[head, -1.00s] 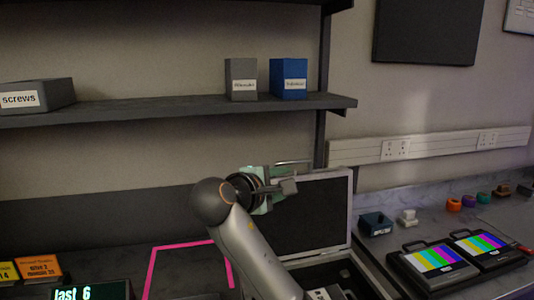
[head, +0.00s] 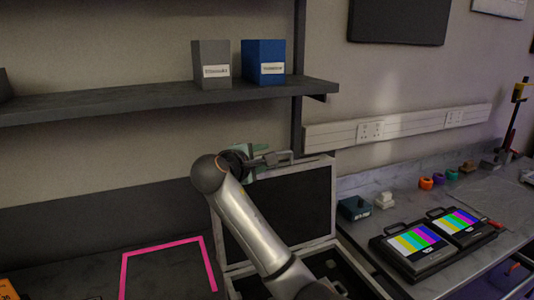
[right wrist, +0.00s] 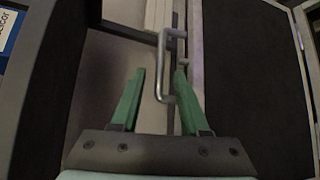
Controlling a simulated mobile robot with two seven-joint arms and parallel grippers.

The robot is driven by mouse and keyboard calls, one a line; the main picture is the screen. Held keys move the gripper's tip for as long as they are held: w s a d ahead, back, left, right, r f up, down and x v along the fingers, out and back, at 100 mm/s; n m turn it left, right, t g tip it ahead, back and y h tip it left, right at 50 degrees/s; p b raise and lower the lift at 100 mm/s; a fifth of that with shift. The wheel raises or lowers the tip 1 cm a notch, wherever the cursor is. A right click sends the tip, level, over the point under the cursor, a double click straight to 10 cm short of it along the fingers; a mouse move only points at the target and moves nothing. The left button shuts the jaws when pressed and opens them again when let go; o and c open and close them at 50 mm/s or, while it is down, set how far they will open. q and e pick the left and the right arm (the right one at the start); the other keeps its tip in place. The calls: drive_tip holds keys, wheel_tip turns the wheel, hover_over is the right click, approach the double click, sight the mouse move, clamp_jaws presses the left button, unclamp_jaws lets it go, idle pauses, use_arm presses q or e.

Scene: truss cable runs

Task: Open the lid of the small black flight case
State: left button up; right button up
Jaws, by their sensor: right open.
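The small black flight case (head: 351,274) stands on the worktop with its silver-edged lid (head: 290,210) raised, about upright. The dark lining faces me, and my right arm hides part of the case. My right gripper (head: 268,160) is at the top edge of the lid. In the right wrist view my right gripper (right wrist: 160,75) has its green fingers apart. A silver handle (right wrist: 165,70) shows between them, nearer the right finger; I cannot tell whether they touch. My left gripper is not in view.
A shelf (head: 130,101) with a grey box (head: 211,64) and a blue box (head: 264,62) hangs behind. Two colour-bar monitors (head: 417,243) lie right of the case, near a dark blue box (head: 354,208). A pink outline (head: 165,248) marks clear worktop on the left.

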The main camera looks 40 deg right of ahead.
drive_tip(key=shift+x, duration=1.5)
drive_tip(key=shift+c, duration=0.2)
clamp_jaws()
